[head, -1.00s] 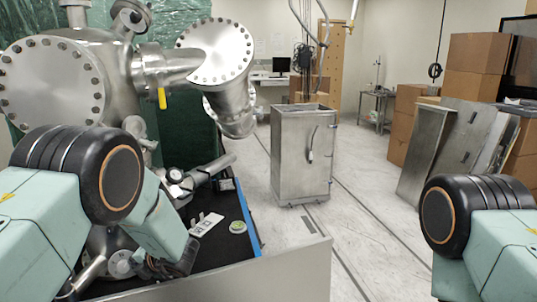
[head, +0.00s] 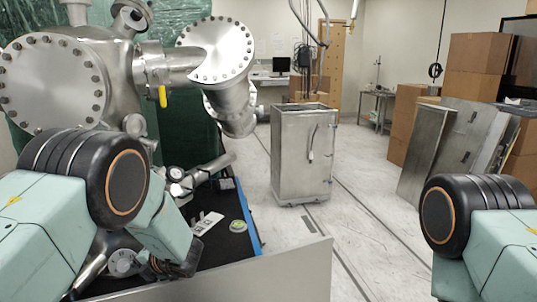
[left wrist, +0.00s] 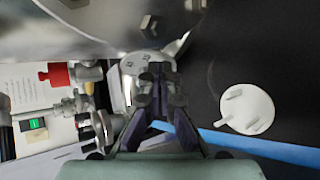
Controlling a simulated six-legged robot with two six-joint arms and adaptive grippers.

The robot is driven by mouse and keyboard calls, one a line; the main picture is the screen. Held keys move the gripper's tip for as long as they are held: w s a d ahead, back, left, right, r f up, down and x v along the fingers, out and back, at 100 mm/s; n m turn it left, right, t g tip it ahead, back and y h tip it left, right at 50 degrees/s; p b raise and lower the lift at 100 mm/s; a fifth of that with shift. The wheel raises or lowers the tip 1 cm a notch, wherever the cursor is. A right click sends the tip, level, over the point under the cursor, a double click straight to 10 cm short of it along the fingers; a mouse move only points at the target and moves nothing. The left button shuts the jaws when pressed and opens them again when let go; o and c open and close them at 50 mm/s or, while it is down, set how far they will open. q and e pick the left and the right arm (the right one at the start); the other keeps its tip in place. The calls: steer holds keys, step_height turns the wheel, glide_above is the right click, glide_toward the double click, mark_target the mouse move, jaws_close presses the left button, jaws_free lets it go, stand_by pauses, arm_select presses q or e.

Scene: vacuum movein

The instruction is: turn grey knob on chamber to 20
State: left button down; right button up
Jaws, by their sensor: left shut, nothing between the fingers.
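The chamber (head: 55,85) is a large shiny steel vessel with bolted round flanges, at the upper left of the head view. My left gripper (head: 178,266) is low beside the chamber's lower part, partly hidden by its own arm. In the left wrist view my left gripper (left wrist: 157,78) is shut and empty, with its fingertips in front of a rounded metal part (left wrist: 133,66). I cannot tell whether they touch it. My right gripper is out of view.
A black table top (head: 222,245) with a blue edge lies under the chamber. It carries a round green-topped item (head: 238,226) and a small pale plate (head: 207,224). The left wrist view shows a white disc (left wrist: 247,108) and a red fitting (left wrist: 56,75). A steel cabinet (head: 300,155) stands beyond.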

mark_target(125, 258)
arm_select(q)
steer(key=shift+s+d+r+p, duration=0.35)
steer(key=shift+s+d+p, duration=0.05)
steer(key=shift+s+p, duration=0.2)
steer(key=shift+s+d+r+p, duration=0.3)
steer(key=shift+s+d+p, duration=0.1)
steer(key=shift+s+p, duration=0.15)
steer(key=shift+s+d+r+p, duration=0.35)
steer(key=shift+s+d+p, duration=0.05)
steer(key=shift+s+p, duration=0.2)
steer(key=shift+s+d+r, duration=0.2)
steer(key=shift+s+d, duration=0.05)
steer(key=shift+s, duration=0.4)
steer(key=shift+p, duration=0.35)
steer(key=w+a, duration=0.3)
steer(key=shift+w+a+r, duration=0.1)
steer(key=shift+w+a, duration=0.2)
steer(key=shift+a, duration=0.1)
steer(key=shift+w+a+b, duration=0.3)
steer(key=shift+w+b, duration=0.05)
steer(key=shift+w, duration=0.4)
